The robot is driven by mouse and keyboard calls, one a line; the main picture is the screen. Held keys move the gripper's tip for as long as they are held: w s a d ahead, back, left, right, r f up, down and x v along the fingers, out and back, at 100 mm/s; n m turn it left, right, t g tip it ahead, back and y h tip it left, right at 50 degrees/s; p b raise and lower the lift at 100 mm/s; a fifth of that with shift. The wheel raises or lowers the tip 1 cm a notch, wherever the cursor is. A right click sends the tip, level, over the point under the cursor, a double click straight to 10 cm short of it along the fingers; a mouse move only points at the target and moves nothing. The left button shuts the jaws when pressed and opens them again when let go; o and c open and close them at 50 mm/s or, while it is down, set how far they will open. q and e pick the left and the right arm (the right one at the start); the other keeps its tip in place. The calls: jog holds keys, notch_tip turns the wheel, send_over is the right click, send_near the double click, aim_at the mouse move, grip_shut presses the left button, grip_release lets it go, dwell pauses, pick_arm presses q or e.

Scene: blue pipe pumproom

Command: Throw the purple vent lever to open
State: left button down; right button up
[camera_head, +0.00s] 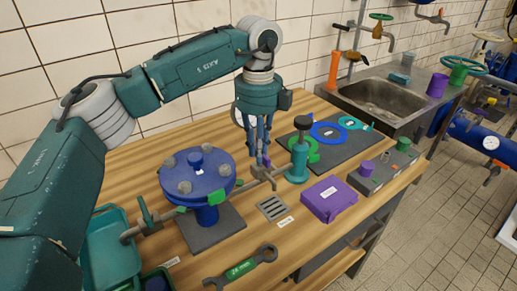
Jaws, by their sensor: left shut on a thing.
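My left gripper (262,157) reaches down over the middle of the workbench and is shut on the purple vent lever (267,161). Only a small purple part of the lever shows, and the fingers hide most of it. The lever sits on a grey-brown valve fitting (263,176) in the pipe run, between the blue round flanged vessel (198,172) and a teal upright cylinder (299,160). The lever's exact angle is hard to tell. My right gripper is not in view.
A purple box (329,199) and a drain grate (273,208) lie in front of the valve. A wrench (240,268) lies at the front edge. A dark mat (345,144) with rings is behind right. A sink (388,97) stands farther right. Teal bins (108,260) are front left.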

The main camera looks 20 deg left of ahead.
pick_arm(q)
jog(key=shift+w+r, duration=0.1)
jog(key=shift+r, duration=0.05)
jog(key=c, duration=1.7)
grip_release()
jog(key=shift+o, duration=0.2)
notch_tip(320, 180, up, 12)
